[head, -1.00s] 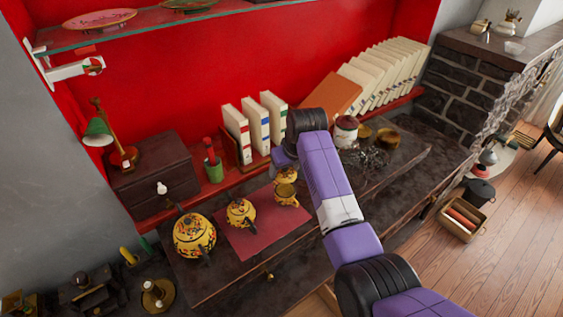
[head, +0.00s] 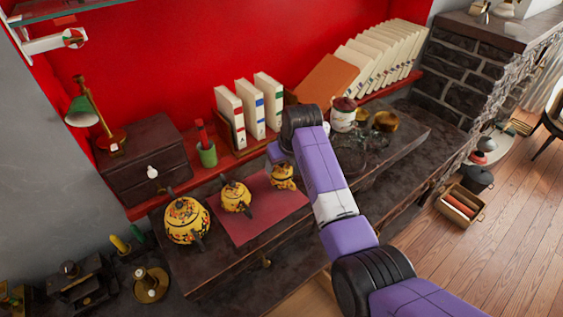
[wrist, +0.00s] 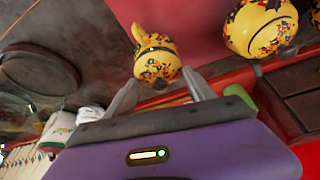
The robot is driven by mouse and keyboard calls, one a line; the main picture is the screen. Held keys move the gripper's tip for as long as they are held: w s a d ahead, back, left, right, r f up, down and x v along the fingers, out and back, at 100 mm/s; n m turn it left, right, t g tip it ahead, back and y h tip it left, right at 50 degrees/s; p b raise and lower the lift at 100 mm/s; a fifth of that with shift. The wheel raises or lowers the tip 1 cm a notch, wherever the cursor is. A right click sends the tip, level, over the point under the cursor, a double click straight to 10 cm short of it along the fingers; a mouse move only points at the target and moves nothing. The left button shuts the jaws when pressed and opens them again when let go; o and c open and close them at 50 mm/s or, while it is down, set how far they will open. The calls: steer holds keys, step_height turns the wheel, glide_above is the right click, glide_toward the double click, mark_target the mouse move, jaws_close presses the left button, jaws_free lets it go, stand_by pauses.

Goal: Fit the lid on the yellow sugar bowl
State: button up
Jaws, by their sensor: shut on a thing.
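The yellow sugar bowl (head: 284,184) stands on the red mat, painted with flowers. In the head view the lid (head: 282,169) appears at the bowl's top. Whether it is seated or slightly above the rim I cannot tell. My arm partly hides the gripper there.
A yellow teapot (head: 235,196) is left of the bowl on the mat (head: 250,230), and a larger one (head: 186,220) stands further left. Binders (head: 245,110) and a green pen cup (head: 207,154) stand behind. Glassware and a white jar (head: 343,116) are right of my arm.

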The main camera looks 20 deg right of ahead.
steer(key=shift+f, duration=0.5)
stand_by(0.4)
steer(key=o, duration=1.4)
steer(key=shift+o, duration=0.2)
steer(key=shift+b+v, duration=0.5)
steer(key=shift+v, duration=3.4)
